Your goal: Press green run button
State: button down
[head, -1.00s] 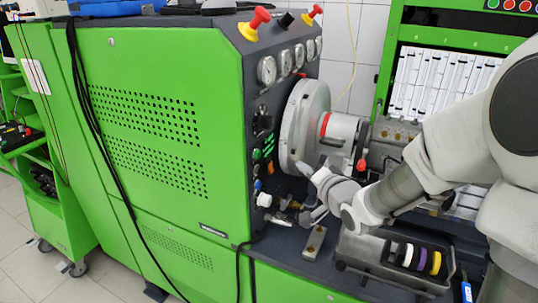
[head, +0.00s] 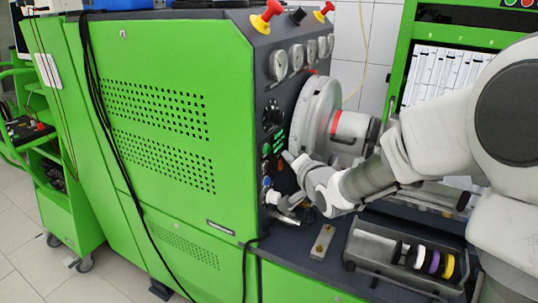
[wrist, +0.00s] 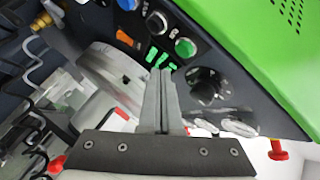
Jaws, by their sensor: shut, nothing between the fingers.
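In the wrist view, a round green button (wrist: 185,47) with a metal ring sits on the dark control panel. Two green rectangular switches (wrist: 160,61) are beside it, close to my fingertips. My gripper (wrist: 162,76) is shut and empty, its fingers side by side pointing at the panel. The green button lies slightly right of and beyond the fingertips there. In the head view my gripper (head: 287,157) is beside the panel, near the green button (head: 266,149). I cannot tell whether the fingertips touch the panel.
A black knob (wrist: 207,87), a black button (wrist: 157,22) and an orange switch (wrist: 124,37) are near the green button. The large grey chuck (head: 318,115) stands right of the panel. A tray (head: 375,250) with coloured rings lies on the bench.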

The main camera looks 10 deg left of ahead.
aim_at(267, 149)
jog(key=shift+w+a+b, duration=0.2)
jog(key=shift+a, duration=0.3)
jog(key=shift+w+a+b, duration=0.15)
jog(key=shift+a, duration=0.35)
dwell(1.3)
jog(key=shift+w+a+b, duration=0.15)
jog(key=shift+a+b, duration=0.2)
jog(key=shift+a, duration=0.1)
